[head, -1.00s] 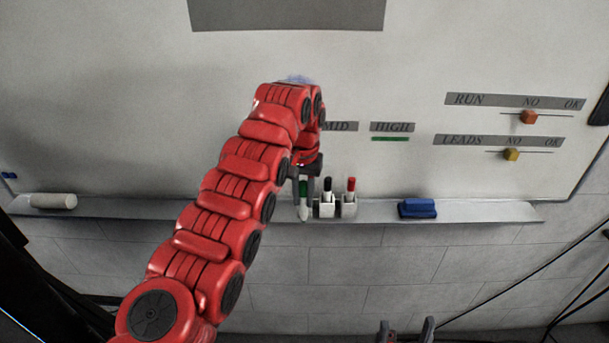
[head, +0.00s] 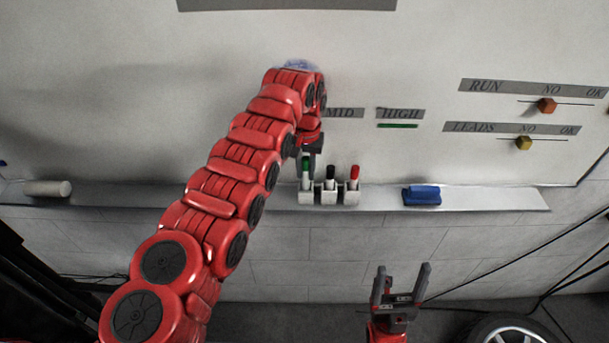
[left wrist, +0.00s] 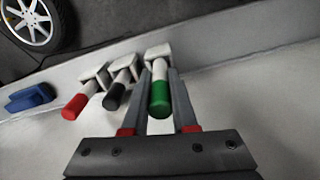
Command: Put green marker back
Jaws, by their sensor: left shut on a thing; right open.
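The green marker (head: 306,172) stands with its green end up and its white lower end in the left cup of the white marker holder (head: 328,197). In the left wrist view the green marker (left wrist: 160,92) lies between the two fingers of my left gripper (left wrist: 160,98), and its white end meets a cup. My left gripper (head: 309,164) is shut on the marker's upper part. Whether the marker sits fully down is hard to tell. The black marker (head: 331,173) and red marker (head: 354,174) stand in the other cups. My right gripper (head: 400,276) is open and empty, low in front.
The holder sits on the whiteboard's tray (head: 480,199). A blue eraser (head: 421,195) lies to its right and a white cylinder (head: 47,188) far left. The board (head: 230,60) rises close behind. A wheel (head: 513,330) is at the lower right.

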